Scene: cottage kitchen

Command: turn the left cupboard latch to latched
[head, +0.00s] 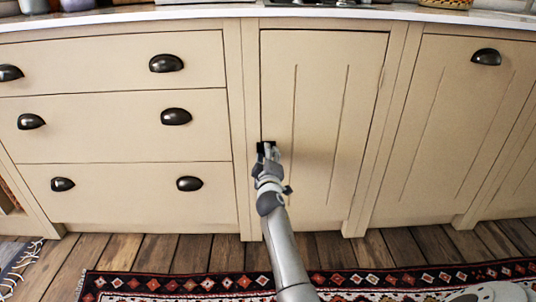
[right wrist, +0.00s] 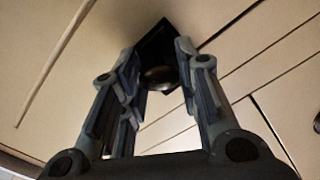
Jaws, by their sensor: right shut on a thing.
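The left cupboard door (head: 320,90) is cream, with two vertical grooves, and looks closed in its frame. Its small black latch (head: 263,147) sits at the door's left edge, about halfway down. My right gripper (head: 268,153) reaches up to it from below and is shut on it. In the right wrist view the dark latch (right wrist: 158,72), with a rounded knob, shows between the two fingers of my right gripper (right wrist: 158,65). The fingers hide part of the latch, and I cannot tell which way it is turned. My left gripper is not in view.
Cream drawers (head: 120,125) with dark cup pulls are on the left. Another cupboard door (head: 450,130) with a cup pull is on the right. A white worktop (head: 200,12) runs above. A patterned rug (head: 190,284) lies on the wooden floor (head: 120,250).

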